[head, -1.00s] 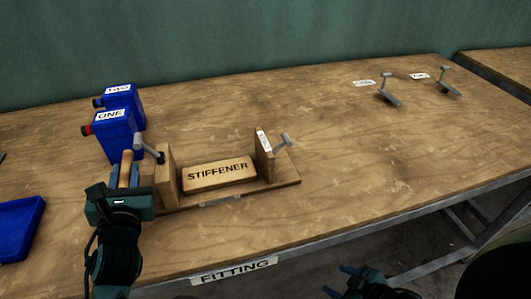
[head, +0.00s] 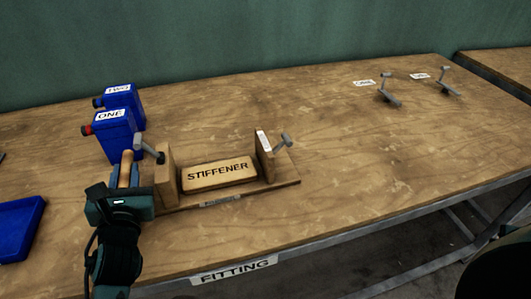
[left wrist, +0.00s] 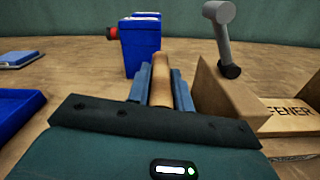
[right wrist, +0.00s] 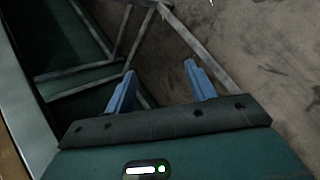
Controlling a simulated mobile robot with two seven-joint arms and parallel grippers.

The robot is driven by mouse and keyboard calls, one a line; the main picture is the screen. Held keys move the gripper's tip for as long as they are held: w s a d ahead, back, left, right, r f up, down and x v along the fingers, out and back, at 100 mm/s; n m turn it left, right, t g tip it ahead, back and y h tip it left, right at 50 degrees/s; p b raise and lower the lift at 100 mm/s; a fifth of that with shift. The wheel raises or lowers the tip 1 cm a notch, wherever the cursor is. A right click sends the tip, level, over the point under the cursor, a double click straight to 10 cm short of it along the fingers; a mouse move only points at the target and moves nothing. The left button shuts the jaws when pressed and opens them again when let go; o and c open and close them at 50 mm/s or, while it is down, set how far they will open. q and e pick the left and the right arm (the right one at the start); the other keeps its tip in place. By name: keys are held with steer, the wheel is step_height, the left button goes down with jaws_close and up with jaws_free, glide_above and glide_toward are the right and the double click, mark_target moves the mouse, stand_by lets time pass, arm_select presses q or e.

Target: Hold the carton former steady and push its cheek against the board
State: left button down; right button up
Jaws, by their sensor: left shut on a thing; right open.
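The carton former (head: 222,198) is a wooden base with an upright block at each end, a left cheek (head: 166,178) and a right cheek (head: 264,157). A board marked STIFFENER (head: 219,173) lies between them. A grey lever stands at each block. My left gripper (head: 124,186) is shut on an upright wooden handle (head: 125,168) at the former's left end; the handle shows between blue fingers in the left wrist view (left wrist: 161,82). My right gripper (right wrist: 160,92) is open and empty, over the floor beside the bench frame; it is out of the head view.
Blue containers marked ONE (head: 112,134) and TWO (head: 120,95) stand behind the left gripper. A blue tray (head: 18,228) lies at the left. Two grey levers (head: 388,96) with labels stand at the back right. The bench's middle right is clear.

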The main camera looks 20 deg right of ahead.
steer(key=w+d+r+n+h, duration=0.1)
steer(key=w+d+r+h, duration=0.2)
steer(key=d+r, duration=0.6)
steer(key=w+d+r+h, duration=0.2)
steer(key=d+r, duration=0.4)
steer(key=r, duration=0.5)
steer(key=w+a+r+n+t+y, duration=0.1)
steer(key=w+r+t, duration=0.1)
steer(key=w, duration=0.2)
steer(key=w+a+r+n+t+y, duration=0.1)
steer(key=w+a+r+t, duration=0.1)
steer(key=w, duration=0.3)
steer(key=w+a+r+n+t+y, duration=0.1)
steer(key=w+r+t, duration=0.1)
steer(key=w, duration=0.3)
steer(key=shift+w+a+n+t, duration=0.15)
steer(key=shift+a+n+t, duration=0.25)
steer(key=w+a+r+n+t+y, duration=0.5)
steer(key=w+a+r+n+y, duration=0.1)
steer(key=w+a+r, duration=0.35)
steer(key=n+g+y, duration=0.8)
steer(key=n+g, duration=0.7)
steer(key=n, duration=1.9)
glide_toward(288, 137)
steer(key=x, duration=1.2)
steer(key=shift+f, duration=0.1)
